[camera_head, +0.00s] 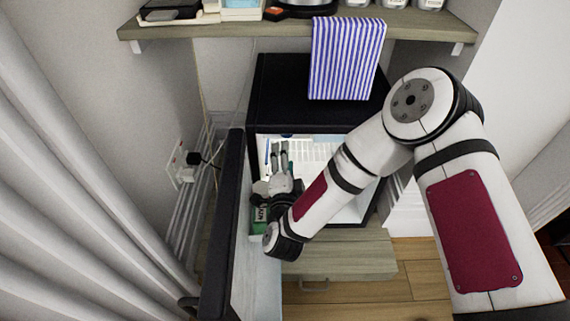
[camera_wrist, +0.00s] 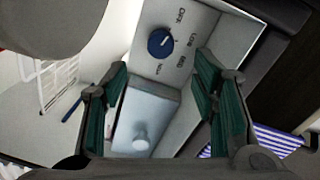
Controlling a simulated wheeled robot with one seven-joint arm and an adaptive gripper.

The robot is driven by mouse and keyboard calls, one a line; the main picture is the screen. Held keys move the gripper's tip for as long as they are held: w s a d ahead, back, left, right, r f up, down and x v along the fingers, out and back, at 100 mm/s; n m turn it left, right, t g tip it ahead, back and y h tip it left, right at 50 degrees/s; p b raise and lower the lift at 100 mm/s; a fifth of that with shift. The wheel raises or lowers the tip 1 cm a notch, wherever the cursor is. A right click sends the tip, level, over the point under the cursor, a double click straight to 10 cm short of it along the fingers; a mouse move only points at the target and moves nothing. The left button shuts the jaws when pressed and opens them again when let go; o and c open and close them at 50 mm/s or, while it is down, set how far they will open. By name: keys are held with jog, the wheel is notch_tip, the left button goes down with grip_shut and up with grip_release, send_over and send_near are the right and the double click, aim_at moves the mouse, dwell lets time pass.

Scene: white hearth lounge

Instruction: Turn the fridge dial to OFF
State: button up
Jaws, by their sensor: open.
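The fridge (camera_head: 300,85) is a small black unit with its door (camera_head: 222,225) swung open to the left. In the wrist view, the round blue dial (camera_wrist: 161,43) sits on a grey panel (camera_wrist: 205,20) marked OFF, LOW, MED and MAX. The dial's white mark points up and right, roughly between OFF and LOW; the exact setting is hard to tell. My gripper (camera_head: 279,151) is inside the fridge opening in the head view. In the wrist view my gripper (camera_wrist: 163,66) is open and empty, its fingers apart on either side below the dial.
A green carton (camera_head: 259,218) stands by the door. A striped cloth (camera_head: 346,60) hangs from the shelf (camera_head: 240,30) above.

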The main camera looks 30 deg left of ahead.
jog(key=shift+v, duration=1.15)
jog(key=shift+d, duration=0.1)
